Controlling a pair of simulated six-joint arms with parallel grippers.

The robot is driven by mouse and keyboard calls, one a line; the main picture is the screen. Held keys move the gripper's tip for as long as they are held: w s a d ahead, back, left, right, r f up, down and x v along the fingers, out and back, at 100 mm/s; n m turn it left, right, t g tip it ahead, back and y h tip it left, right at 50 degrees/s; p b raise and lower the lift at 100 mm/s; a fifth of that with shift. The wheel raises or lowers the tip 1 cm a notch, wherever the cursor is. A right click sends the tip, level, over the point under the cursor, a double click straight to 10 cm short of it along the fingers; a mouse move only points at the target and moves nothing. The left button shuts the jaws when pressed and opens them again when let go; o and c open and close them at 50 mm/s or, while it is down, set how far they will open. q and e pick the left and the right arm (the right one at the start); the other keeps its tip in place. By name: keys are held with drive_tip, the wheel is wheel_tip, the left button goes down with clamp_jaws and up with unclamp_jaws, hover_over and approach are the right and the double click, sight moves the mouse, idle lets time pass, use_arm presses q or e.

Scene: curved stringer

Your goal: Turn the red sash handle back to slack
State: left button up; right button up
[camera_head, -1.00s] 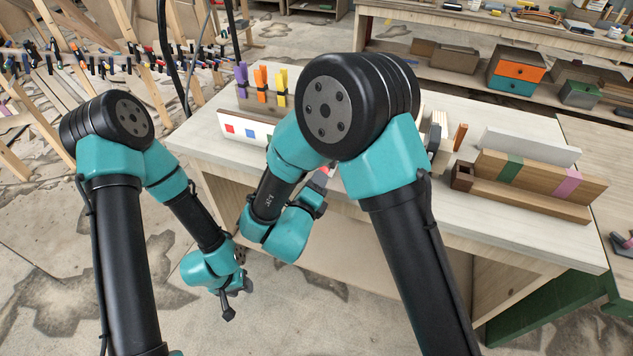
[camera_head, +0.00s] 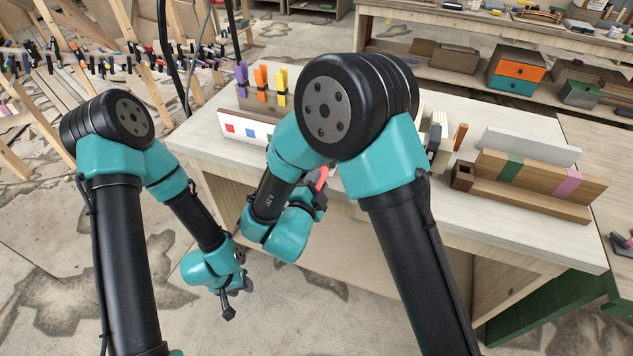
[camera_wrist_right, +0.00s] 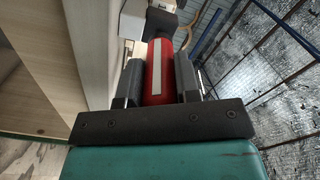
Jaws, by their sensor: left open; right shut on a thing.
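The red sash handle (camera_wrist_right: 158,75), with a pale stripe along it, sits between the two dark fingers of my right gripper (camera_wrist_right: 158,80) in the right wrist view. The gripper is shut on it. In the head view a bit of the red handle (camera_head: 322,177) shows by the right gripper (camera_head: 313,190), at the front edge of the workbench; my right arm hides most of it. A dark block (camera_wrist_right: 160,22) is at the far end of the handle. My left gripper (camera_head: 236,297) is open and empty, hanging low in front of the bench.
The workbench (camera_head: 545,232) carries a wooden piece with green and pink bands (camera_head: 535,176) at right. A rack with purple, orange and yellow clamps (camera_head: 262,84) stands at the back left. Open floor (camera_head: 60,250) lies left of the bench.

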drive_tip(key=n, duration=0.4)
drive_tip(key=shift+n, duration=0.4)
drive_tip(key=n, duration=0.5)
drive_tip(key=shift+f, duration=0.1)
drive_tip(key=o, duration=0.9)
drive_tip(key=shift+s, duration=0.15)
drive_tip(key=v, duration=1.7)
drive_tip(key=shift+s, duration=0.1)
